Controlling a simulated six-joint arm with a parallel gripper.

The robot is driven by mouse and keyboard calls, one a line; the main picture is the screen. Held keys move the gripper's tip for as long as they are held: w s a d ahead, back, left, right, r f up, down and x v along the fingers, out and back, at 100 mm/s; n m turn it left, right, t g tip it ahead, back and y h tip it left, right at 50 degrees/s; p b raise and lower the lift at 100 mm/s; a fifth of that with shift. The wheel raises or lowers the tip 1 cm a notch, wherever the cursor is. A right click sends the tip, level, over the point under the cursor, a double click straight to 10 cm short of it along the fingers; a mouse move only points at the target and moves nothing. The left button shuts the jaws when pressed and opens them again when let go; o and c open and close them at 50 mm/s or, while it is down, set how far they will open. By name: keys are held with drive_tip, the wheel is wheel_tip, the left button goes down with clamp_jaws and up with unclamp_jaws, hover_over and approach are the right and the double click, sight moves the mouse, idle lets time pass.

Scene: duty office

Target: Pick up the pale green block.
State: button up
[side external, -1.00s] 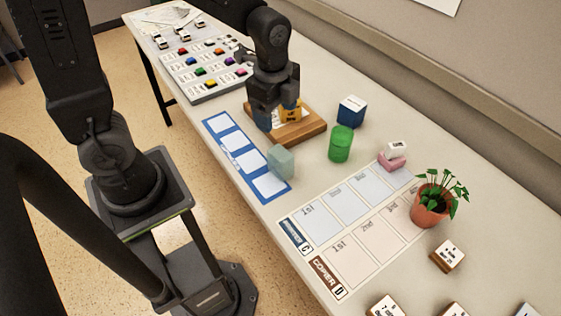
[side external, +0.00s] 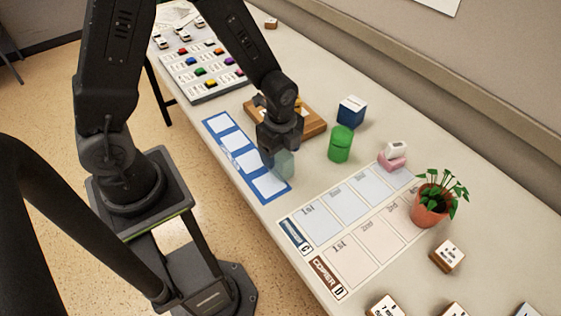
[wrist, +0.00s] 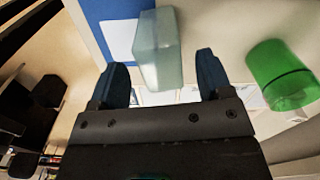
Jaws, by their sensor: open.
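The pale green block (side external: 284,165) stands at the edge of the blue-bordered strip on the table, partly hidden by my gripper in the side view. In the wrist view the pale green block (wrist: 158,50) is upright-looking and translucent, lying between the lines of my two fingers. My gripper (wrist: 159,88) is open, with one dark blue fingertip on each side of the block's near end. In the side view my gripper (side external: 272,158) is low, right at the block. I cannot tell whether either finger touches it.
A green cylinder (side external: 340,144) stands just right of the block; it also shows in the wrist view (wrist: 282,75). A blue cube (side external: 351,111), a wooden tray (side external: 312,123), a pink block (side external: 392,162) and a potted plant (side external: 432,205) stand nearby. The printed copier sheet (side external: 325,222) is largely bare.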

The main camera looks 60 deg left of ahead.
sight(281, 152)
drive_tip(key=shift+f, duration=1.8)
drive_tip(key=shift+c, duration=0.4)
drive_tip(key=shift+w, duration=0.1)
drive_tip(key=c, duration=1.2)
drive_tip(key=shift+r, duration=0.15)
